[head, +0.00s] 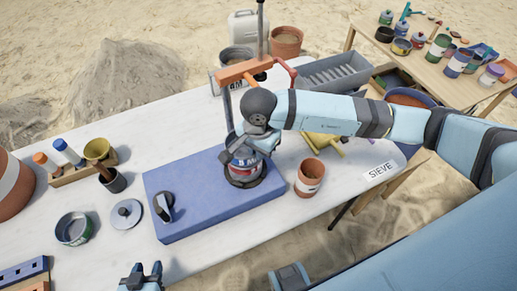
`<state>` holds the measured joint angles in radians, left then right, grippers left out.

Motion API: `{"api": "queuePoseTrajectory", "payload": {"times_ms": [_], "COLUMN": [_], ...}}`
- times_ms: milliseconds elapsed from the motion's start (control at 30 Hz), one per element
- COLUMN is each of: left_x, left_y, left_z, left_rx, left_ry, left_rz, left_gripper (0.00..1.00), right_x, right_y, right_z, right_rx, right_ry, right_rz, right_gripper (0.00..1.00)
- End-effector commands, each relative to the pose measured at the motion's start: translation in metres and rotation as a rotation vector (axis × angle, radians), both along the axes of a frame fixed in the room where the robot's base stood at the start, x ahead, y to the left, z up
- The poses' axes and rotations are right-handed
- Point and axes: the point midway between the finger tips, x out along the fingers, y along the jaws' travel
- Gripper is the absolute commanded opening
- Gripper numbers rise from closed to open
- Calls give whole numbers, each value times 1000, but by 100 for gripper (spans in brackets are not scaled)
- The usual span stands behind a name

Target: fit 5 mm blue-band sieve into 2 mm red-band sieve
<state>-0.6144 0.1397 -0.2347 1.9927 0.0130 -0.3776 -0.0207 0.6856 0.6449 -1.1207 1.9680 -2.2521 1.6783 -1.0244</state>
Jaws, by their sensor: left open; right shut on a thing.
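My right gripper (246,143) is over the blue mat (195,190), shut on the blue-band sieve (237,161), whose upper part it hides. The red-band sieve (241,174) shows just below it, in a dark ring-shaped base on the mat. The two sieves look in line and close together; I cannot tell whether the upper one is seated. My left gripper (140,275) is open and empty at the bottom edge of the view, in front of the table.
A terracotta pot (309,178) stands close right of the mat. An orange-topped stand (246,71) rises behind it. A black-handled tool (163,207) lies on the mat. A round lid (126,214) and a grey pan (73,229) sit left.

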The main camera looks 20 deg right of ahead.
Motion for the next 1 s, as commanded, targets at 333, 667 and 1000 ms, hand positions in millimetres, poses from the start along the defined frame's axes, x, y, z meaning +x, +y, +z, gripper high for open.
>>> {"api": "queuePoseTrajectory", "payload": {"times_ms": [333,667,1000], "left_x": [0,0,0], "left_y": [0,0,0], "left_z": [-10,-12,-12], "left_rx": [0,0,-4], "left_ry": [-1,-1,3], "left_rz": [0,0,2], "left_gripper": [43,43,43], "right_x": [0,0,0], "right_y": [0,0,0], "right_z": [-10,-12,-9], "right_rx": [1,1,1], "right_ry": [-1,-1,-1], "right_rz": [0,0,0], "right_gripper": [0,38,38]}}
